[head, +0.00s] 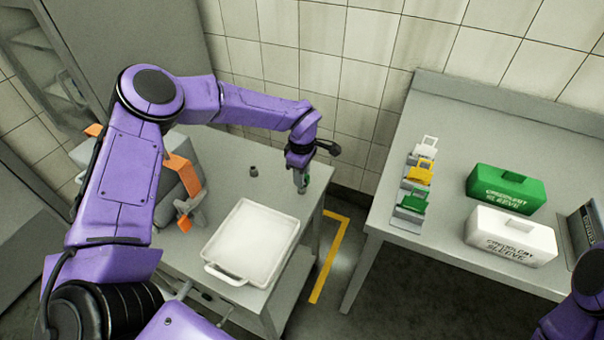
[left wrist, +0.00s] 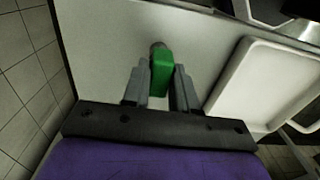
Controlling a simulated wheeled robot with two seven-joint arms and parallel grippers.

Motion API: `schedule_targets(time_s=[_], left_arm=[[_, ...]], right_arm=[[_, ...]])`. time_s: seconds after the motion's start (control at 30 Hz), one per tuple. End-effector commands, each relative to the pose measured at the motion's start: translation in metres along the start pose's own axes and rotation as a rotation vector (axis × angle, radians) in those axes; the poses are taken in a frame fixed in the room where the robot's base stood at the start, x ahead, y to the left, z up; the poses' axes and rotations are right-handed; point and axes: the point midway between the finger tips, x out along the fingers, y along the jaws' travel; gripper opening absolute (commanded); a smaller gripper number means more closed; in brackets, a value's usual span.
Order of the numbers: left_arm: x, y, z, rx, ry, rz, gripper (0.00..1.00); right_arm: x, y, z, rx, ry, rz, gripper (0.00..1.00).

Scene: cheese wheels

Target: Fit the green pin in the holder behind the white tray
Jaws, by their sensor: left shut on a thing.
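The green pin (left wrist: 161,76) is held between the two grey fingers of my left gripper (left wrist: 160,88) in the left wrist view. In the head view my left gripper (head: 301,183) is above the right back part of the table, with a bit of green at its fingers. A small dark holder (head: 253,171) stands on the table behind the white tray (head: 252,243), left of the gripper. A dark round end (left wrist: 157,47) shows just beyond the pin in the wrist view; I cannot tell whether it is the holder. My right gripper is out of view.
An orange and grey object (head: 183,180) stands at the table's left. A separate table (head: 440,245) on the right bears a green box (head: 505,188), a white box (head: 510,237) and several small coloured pieces. A floor gap with yellow tape (head: 328,262) lies between the tables.

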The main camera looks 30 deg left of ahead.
Motion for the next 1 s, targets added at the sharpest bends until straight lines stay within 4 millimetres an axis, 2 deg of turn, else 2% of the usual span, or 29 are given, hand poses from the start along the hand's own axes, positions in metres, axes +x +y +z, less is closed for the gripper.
schedule_targets(time_s=[0.13, 0.17, 0.2, 0.23, 0.57, 0.67, 0.9, 1.0], left_arm=[[0.005, 0.0, 0.0, 0.0, 0.0, 0.0, 0.0], [0.003, 0.0, 0.0, 0.0, 0.0, 0.0, 0.37], [0.003, 0.0, 0.0, 0.0, 0.0, 0.0, 0.5], [0.003, 0.0, 0.0, 0.0, 0.0, 0.0, 0.57], [-0.001, 0.001, 0.0, 0.0, 0.0, 0.002, 0.57], [-0.016, 0.002, 0.0, 0.001, -0.001, 0.005, 0.57], [-0.073, 0.001, 0.0, 0.0, -0.001, 0.005, 0.57], [-0.09, 0.001, 0.0, 0.0, 0.0, 0.003, 0.57]], right_arm=[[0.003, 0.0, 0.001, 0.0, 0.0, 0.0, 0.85], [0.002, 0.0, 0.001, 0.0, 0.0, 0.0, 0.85], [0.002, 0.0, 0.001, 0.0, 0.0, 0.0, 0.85], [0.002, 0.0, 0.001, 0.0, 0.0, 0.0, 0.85], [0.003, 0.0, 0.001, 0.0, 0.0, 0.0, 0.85], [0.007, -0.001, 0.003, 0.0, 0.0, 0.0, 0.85], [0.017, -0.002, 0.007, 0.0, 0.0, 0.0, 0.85], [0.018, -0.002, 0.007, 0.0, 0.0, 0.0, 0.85]])
